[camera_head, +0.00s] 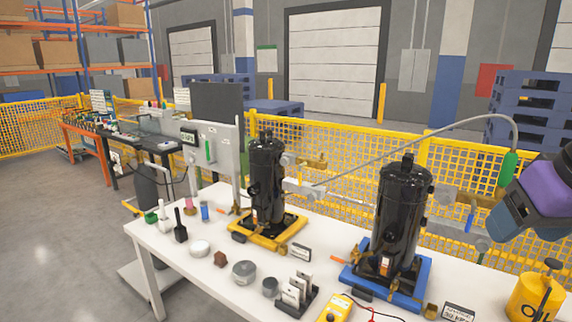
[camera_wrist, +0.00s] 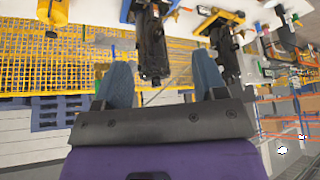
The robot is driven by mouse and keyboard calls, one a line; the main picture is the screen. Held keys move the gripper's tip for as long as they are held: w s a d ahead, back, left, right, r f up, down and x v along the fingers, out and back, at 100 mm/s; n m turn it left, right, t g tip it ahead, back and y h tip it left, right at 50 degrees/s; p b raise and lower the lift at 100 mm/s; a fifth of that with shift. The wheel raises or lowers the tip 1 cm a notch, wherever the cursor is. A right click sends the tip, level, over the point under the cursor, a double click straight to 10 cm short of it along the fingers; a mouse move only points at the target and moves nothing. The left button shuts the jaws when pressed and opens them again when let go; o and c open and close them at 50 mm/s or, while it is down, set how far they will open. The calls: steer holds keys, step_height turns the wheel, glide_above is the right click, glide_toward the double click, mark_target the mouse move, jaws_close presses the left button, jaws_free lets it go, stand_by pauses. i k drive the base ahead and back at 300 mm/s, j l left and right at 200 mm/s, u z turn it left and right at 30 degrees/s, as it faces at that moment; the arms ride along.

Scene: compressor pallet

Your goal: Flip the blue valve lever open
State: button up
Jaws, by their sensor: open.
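A small blue piece (camera_head: 470,219), which looks like the blue valve lever, shows beside the silver fittings right of the right black compressor (camera_head: 400,215). It is small, and its exact angle is hard to tell. I cannot make it out in the wrist view. My gripper (camera_head: 500,222) is at the right edge of the head view, in the air and to the right of the blue piece. In the wrist view, its two blue-grey fingers (camera_wrist: 163,82) are spread apart with nothing held between them. The compressors appear upside down beyond the fingers.
A second black compressor (camera_head: 267,185) stands on a yellow base. A grey hose with a green handle (camera_head: 508,169) arches near my gripper. A yellow oil can (camera_head: 536,298) stands at the right. Several small items crowd the white table (camera_head: 180,270). A yellow mesh fence (camera_head: 340,145) is behind.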

mark_target(473, 201)
steer(key=z, duration=0.7)
